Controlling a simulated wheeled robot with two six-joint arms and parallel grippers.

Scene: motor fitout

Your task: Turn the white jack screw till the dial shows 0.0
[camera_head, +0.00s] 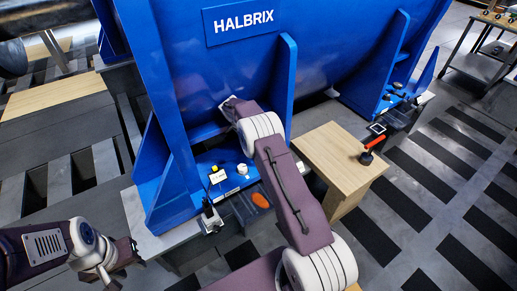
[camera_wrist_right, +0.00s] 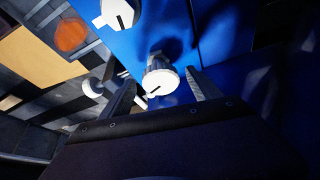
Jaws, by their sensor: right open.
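In the right wrist view a white knob with a dark slot (camera_wrist_right: 160,80), which looks like the jack screw, sits between the fingertips of my right gripper (camera_wrist_right: 160,77). The gripper is open, a finger on each side; I cannot tell whether they touch the knob. A second slotted white knob (camera_wrist_right: 115,13) is at the top. My right fingers are hidden there behind my arm. My left gripper (camera_head: 124,263) is at lower left, away from the motor. No dial reading is legible.
The blue HALBRIX motor (camera_head: 235,65) fills the back. A small black device (camera_head: 210,216) stands at its near foot. A wooden block (camera_head: 335,158) with an orange-handled tool (camera_head: 371,149) is at right. An orange oval part (camera_wrist_right: 70,36) shows in the wrist view.

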